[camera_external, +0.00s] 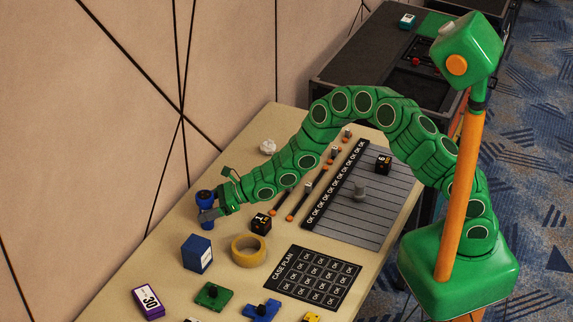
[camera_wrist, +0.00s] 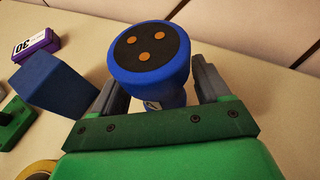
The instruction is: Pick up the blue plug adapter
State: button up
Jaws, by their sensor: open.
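The blue plug adapter (camera_external: 205,196) stands upright near the wall side of the table. In the wrist view the blue plug adapter (camera_wrist: 148,55) shows a round dark face with three orange dots, and its lower part narrows. My gripper (camera_external: 209,212) is at the adapter, with a grey finger across its side. In the wrist view my gripper (camera_wrist: 160,84) is open, one finger on each side of the adapter. I cannot tell whether either finger touches it. The adapter's base is partly hidden by the gripper.
A blue box (camera_external: 196,253) and a tape roll (camera_external: 248,251) stand close by. A black cube (camera_external: 260,222) is right of my gripper. A purple box (camera_external: 148,303), a green piece (camera_external: 213,294) and a blue piece (camera_external: 262,310) lie at the front. The wall (camera_external: 90,120) runs along the left.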

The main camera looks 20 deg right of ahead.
jog(key=c, duration=1.1)
jog(key=shift+c, duration=0.2)
jog(key=shift+r, duration=0.15)
